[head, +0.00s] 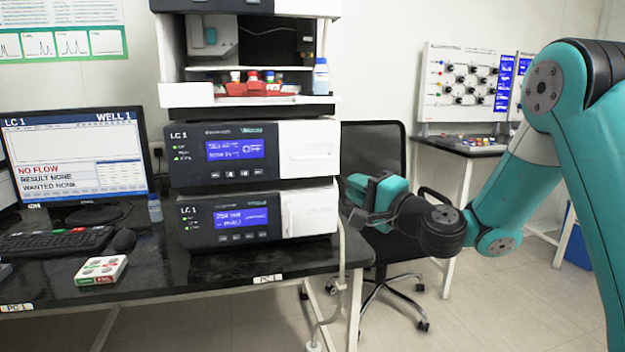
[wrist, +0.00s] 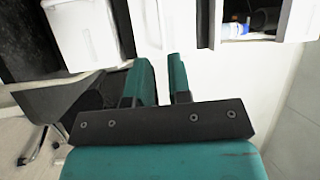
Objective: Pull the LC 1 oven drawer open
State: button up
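The LC 1 stack stands on the black bench. Its upper LC 1 unit (head: 238,154) and lower LC 1 unit (head: 230,218) each have a lit blue screen and a white right-hand front, (head: 308,147) and (head: 310,210). I cannot tell which part is the oven drawer; no front is visibly pulled out. My gripper (head: 352,200) is just right of the stack in the head view. In the wrist view, my gripper (wrist: 161,72) has two teal fingers apart with nothing seen between them. They point at a white front (wrist: 160,22), apparently without touching it.
An open bay with a red vial tray (head: 255,88) and a blue-capped bottle (head: 321,76) tops the units. A monitor (head: 78,160) stands left. A black chair (head: 375,160) is behind my gripper. A pale tube (head: 342,240) hangs by the bench corner.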

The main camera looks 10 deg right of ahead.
jog(key=d+m+t+h, duration=0.1)
jog(key=d, duration=0.1)
jog(key=p, duration=0.9)
send_near(313, 158)
jog(key=p+x, duration=0.5)
jog(key=x, duration=0.5)
jog(key=shift+w, duration=0.2)
grip_shut()
